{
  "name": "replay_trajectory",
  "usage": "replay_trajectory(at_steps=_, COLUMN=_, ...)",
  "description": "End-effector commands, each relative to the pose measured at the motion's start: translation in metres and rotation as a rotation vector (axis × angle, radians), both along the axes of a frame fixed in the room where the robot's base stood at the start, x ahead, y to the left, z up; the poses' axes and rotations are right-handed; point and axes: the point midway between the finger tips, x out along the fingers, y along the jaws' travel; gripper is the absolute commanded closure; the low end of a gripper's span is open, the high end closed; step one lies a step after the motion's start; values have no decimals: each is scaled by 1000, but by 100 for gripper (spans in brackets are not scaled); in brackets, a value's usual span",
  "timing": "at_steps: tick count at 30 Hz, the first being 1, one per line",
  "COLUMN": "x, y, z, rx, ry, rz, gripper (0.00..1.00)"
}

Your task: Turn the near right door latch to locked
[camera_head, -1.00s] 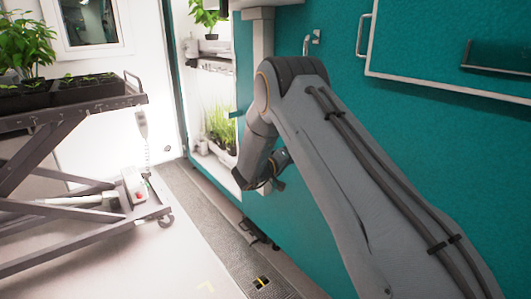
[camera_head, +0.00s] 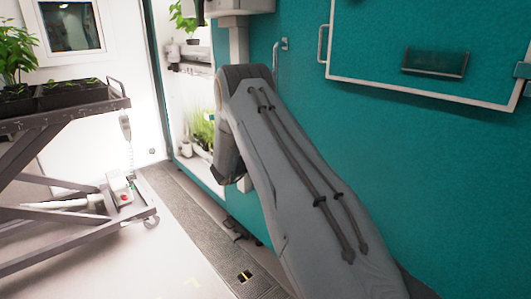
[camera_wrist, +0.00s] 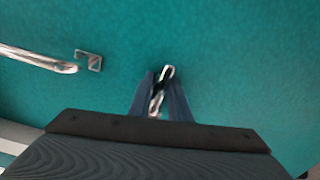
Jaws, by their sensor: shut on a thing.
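In the wrist view, a small shiny metal latch lever (camera_wrist: 167,74) stands out from the teal door (camera_wrist: 230,70). It leans, with its upper end to the right. My gripper (camera_wrist: 161,88) is shut on this lever, with one dark finger on each side. In the head view my gripper and the latch are hidden behind my arm, and the teal panel (camera_head: 400,150) fills the right side. Whether the latch stands at locked cannot be told.
A metal bar handle with a bracket (camera_wrist: 88,60) lies left of the latch in the wrist view. In the head view, a trolley (camera_head: 60,120) with plant trays stands at left. Open lit shelves (camera_head: 200,130) with plants stand beyond my arm.

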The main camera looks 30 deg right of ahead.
Motion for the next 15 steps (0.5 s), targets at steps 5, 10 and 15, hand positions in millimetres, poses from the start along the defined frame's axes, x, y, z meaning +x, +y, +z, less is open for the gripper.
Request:
replay_trajectory(at_steps=5, x=-2, y=-7, z=1, rx=-5, ry=29, rz=-7, gripper=100)
replay_trajectory(at_steps=10, x=-3, y=-8, z=1, rx=-7, ry=37, rz=-8, gripper=100)
replay_trajectory(at_steps=15, x=-3, y=-7, z=0, rx=-7, ry=37, rz=-8, gripper=100)
